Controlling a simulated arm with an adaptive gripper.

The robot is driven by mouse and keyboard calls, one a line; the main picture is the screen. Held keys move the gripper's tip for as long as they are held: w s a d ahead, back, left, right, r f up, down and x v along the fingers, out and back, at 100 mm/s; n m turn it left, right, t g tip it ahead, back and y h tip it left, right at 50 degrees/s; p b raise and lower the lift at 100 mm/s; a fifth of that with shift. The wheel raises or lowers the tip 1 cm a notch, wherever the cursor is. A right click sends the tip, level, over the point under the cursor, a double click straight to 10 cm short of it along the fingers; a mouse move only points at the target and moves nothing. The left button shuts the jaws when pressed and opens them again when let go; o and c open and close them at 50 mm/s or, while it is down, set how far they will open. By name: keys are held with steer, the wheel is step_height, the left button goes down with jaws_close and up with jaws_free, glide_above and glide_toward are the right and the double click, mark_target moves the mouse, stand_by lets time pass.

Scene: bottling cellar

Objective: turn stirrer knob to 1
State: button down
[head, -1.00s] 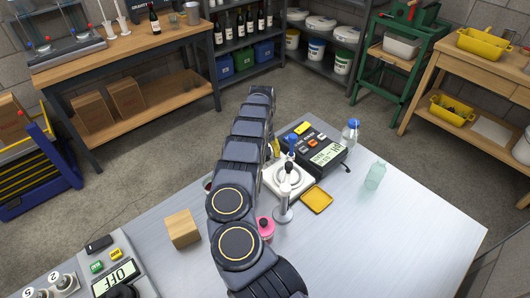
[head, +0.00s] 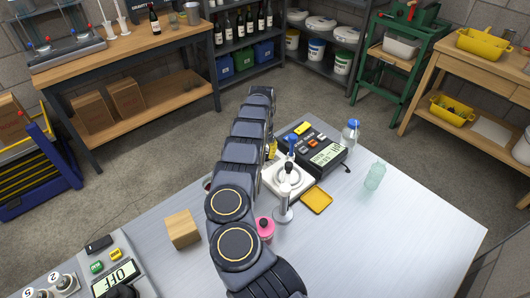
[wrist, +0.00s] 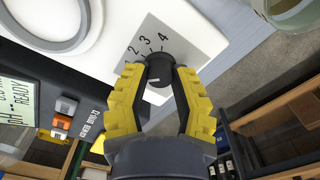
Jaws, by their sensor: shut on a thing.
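The white stirrer (head: 272,186) stands on the bench beside the pH meter (head: 325,152), partly behind my arm in the head view. In the wrist view its white body (wrist: 115,62) has a grey dial plate (wrist: 185,42) with the numbers 2, 3 and 4 readable. The black stirrer knob (wrist: 160,66) sits below these numbers. My gripper (wrist: 159,76) has its yellow fingers closed on both sides of the knob. The knob's pointer setting and the number 1 cannot be made out. In the head view my arm mostly hides the gripper and knob.
A blue-capped bottle (head: 350,134) and a pale green bottle (head: 375,175) stand to the right. The bench's right front is clear.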

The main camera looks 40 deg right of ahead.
steer(key=shift+f+m, duration=0.15)
steer(key=shift+m, duration=1.05)
steer(key=c, duration=0.8)
jaws_free()
steer(key=shift+o, duration=0.2)
step_height(320, 180, up, 12)
